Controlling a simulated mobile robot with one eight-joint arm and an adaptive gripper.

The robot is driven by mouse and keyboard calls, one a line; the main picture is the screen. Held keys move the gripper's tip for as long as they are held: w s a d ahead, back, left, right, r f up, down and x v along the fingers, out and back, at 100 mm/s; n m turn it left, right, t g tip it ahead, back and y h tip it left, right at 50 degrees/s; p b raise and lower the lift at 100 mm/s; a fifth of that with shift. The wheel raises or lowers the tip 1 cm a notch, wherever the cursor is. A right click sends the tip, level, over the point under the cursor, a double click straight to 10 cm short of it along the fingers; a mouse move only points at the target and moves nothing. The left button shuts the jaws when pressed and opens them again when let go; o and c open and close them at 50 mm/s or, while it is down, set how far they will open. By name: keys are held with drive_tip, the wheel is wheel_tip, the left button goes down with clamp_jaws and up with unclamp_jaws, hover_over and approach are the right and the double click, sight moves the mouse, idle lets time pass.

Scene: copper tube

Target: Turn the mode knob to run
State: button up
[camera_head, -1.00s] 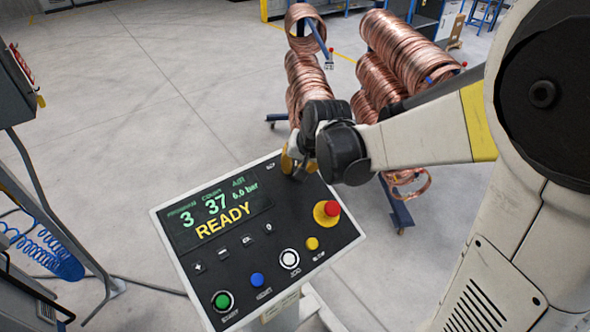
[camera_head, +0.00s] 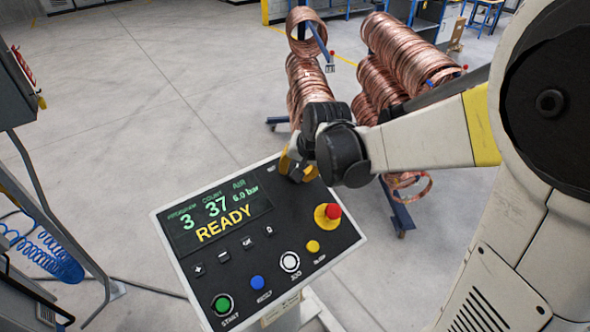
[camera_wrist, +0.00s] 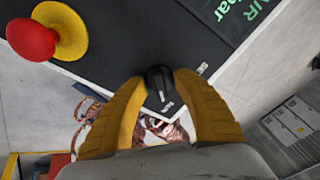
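The mode knob (camera_wrist: 159,78) is a round black knob at the far edge of the dark control panel (camera_head: 285,252). In the wrist view it sits between the two yellow fingertips of my gripper (camera_wrist: 159,79), which press close against both sides of it. A white pointer line on the knob points toward the bottom of the wrist view, at a small label too blurred to read. Another small white mark lies to the right of the knob.
A red emergency stop on a yellow base (camera_head: 328,214) stands near the gripper; it also shows in the wrist view (camera_wrist: 38,38). The panel display (camera_head: 214,218) reads READY. Green, blue, white and yellow buttons line the near side. Copper coils (camera_head: 400,50) hang on a rack behind.

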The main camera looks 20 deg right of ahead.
drive_tip(key=v, duration=1.2)
